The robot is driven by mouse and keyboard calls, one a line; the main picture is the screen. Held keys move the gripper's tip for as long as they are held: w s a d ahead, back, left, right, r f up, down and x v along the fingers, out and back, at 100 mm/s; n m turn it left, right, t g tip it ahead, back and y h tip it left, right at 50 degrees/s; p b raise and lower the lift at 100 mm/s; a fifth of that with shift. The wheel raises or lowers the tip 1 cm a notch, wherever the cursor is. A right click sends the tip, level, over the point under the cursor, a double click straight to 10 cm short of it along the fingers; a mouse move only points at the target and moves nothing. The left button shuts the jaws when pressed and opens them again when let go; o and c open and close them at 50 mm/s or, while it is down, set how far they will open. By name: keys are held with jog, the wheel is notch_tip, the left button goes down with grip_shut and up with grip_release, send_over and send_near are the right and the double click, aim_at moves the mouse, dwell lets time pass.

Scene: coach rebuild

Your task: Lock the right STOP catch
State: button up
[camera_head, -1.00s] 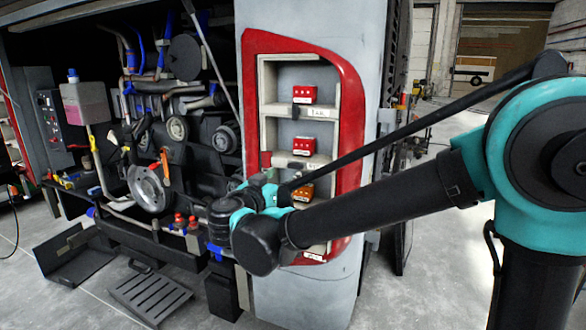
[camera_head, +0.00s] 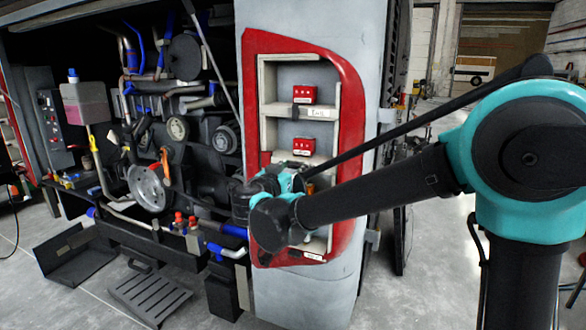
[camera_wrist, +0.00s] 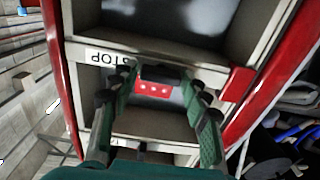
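The STOP label (camera_wrist: 105,55) reads upside down on the pale shelf edge in the wrist view. Beside it, on the same edge, is a dark catch-like piece (camera_wrist: 160,73), with a red block (camera_wrist: 153,90) just past it. A red tab (camera_wrist: 238,83) sits at the right end of the edge. My gripper (camera_wrist: 160,84) is open, its two green fingers apart on either side of the dark piece and red block. Contact cannot be told. In the head view my gripper's end is by the middle shelf (camera_head: 316,162), its fingertips hard to make out.
A red frame (camera_head: 350,150) surrounds the shelves. Red blocks stand on the top (camera_head: 304,94) and middle (camera_head: 303,145) levels. The open engine bay (camera_head: 175,130) is to the left, with pipes near my wrist.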

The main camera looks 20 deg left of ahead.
jog(key=c, duration=0.7)
jog(key=n, duration=0.6)
jog(key=shift+a+n, duration=0.1)
jog(key=shift+n, duration=0.3)
jog(key=n, duration=1.1)
jog(key=shift+a+f, duration=0.1)
jog(key=shift+f, duration=0.05)
jog(key=o, duration=1.2)
